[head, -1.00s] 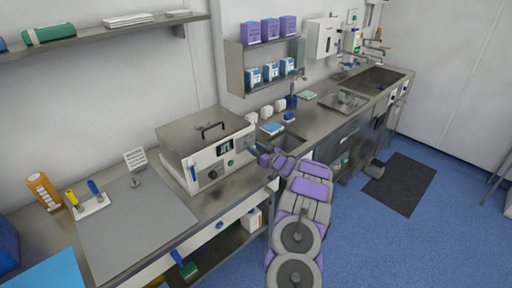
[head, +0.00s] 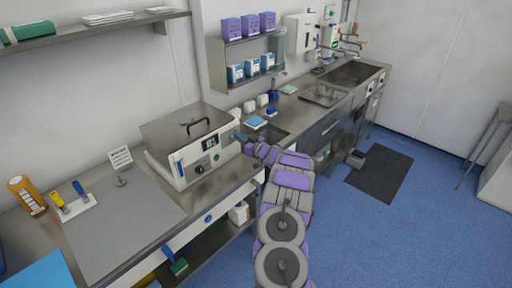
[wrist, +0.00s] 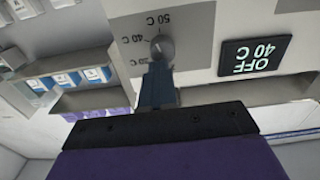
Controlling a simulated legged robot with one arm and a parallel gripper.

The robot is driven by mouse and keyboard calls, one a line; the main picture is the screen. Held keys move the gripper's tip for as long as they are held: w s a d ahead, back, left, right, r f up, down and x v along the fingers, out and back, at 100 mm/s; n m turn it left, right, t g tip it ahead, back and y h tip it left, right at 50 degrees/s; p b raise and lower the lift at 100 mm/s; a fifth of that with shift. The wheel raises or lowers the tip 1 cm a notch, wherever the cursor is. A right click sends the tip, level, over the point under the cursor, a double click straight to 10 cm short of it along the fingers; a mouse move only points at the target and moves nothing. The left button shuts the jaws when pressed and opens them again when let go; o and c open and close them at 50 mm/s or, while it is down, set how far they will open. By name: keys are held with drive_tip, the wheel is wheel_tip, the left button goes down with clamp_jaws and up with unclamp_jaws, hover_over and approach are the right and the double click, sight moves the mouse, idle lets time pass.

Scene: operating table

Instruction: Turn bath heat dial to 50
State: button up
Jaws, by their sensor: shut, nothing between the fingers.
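The bath (head: 185,135) is a metal box with a lid handle and a pale front panel, standing on the counter. Its heat dial (wrist: 162,47) is a small grey knob in the wrist view, which shows the panel upside down. Marks including 40 C and 50 C ring the dial; its exact setting is unclear. The display (wrist: 254,55) beside it reads 40 C and OFF; it also shows in the head view (head: 210,143). My gripper (wrist: 158,72) is shut and empty, its fingertips at the dial's edge; contact is unclear. In the head view my gripper (head: 241,137) is at the panel's right end.
Another dark knob (head: 199,169) is lower on the bath's front. Blue packs (head: 255,122) lie right of the bath. A shelf with boxes (head: 250,58) hangs behind.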

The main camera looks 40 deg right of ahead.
drive_tip(key=shift+o, duration=0.6)
drive_tip(key=shift+a+f, duration=0.1)
drive_tip(key=o, duration=0.5)
drive_tip(key=shift+d+f+p, duration=0.2)
drive_tip(key=shift+f+p, duration=0.2)
drive_tip(key=shift+s+d+f, duration=0.15)
drive_tip(key=shift+s+d+p, duration=0.25)
drive_tip(key=shift+s+p, duration=1.5)
drive_tip(key=shift+s, duration=1.3)
drive_tip(key=shift+s+d+p, duration=0.25)
drive_tip(key=shift+s+p, duration=1.45)
drive_tip(key=shift+s, duration=1.3)
drive_tip(key=shift+s+d+p, duration=0.25)
drive_tip(key=shift+s+p, duration=1.5)
drive_tip(key=shift+s, duration=1.3)
